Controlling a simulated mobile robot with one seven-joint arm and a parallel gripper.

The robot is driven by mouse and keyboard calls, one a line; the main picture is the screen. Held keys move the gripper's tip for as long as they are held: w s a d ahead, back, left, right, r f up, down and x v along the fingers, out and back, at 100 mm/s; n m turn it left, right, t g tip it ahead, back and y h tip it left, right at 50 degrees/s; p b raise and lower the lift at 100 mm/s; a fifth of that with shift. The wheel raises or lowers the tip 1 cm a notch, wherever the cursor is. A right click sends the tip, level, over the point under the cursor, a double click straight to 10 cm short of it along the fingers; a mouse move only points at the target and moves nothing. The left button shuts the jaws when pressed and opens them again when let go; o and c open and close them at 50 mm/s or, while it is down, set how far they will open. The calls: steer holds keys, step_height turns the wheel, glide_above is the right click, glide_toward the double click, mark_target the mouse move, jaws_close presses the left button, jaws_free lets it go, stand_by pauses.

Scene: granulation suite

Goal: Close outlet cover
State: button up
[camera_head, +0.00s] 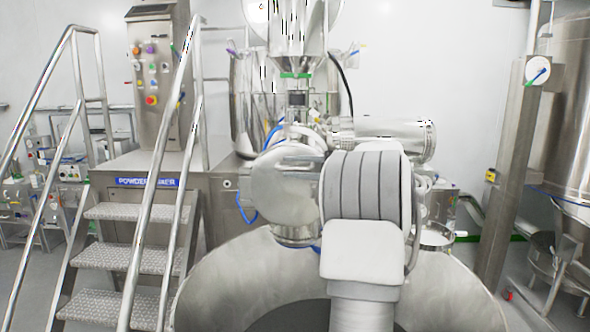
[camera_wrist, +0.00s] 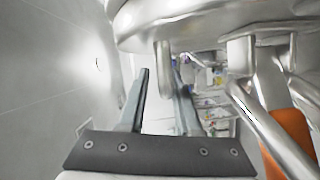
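A round, shiny metal disc, apparently the outlet cover (camera_head: 283,192), shows at the middle of the head view, at the front of the mixer's outlet. My arm stands in front of its right side, and my gripper is hidden there. In the wrist view a large curved metal rim (camera_wrist: 200,30) fills the top, and a short metal handle (camera_wrist: 163,68) hangs down from it. My gripper (camera_wrist: 161,76) is open, with one finger on each side of this handle's end. I cannot tell whether either finger touches it.
Metal steps (camera_head: 120,255) with handrails stand at the left, beside the mixer base with its blue label (camera_head: 147,182). A control panel (camera_head: 152,75) rises behind. A steel post (camera_head: 515,170) and a tank (camera_head: 565,110) stand at the right. In the wrist view, metal pipes (camera_wrist: 270,130) run close at the right.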

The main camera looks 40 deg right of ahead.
steer(key=shift+o, duration=0.7)
steer(key=shift+f, duration=0.1)
steer(key=shift+s+d+f, duration=0.1)
steer(key=shift+s, duration=0.1)
steer(key=b+v, duration=0.3)
steer(key=v, duration=1.4)
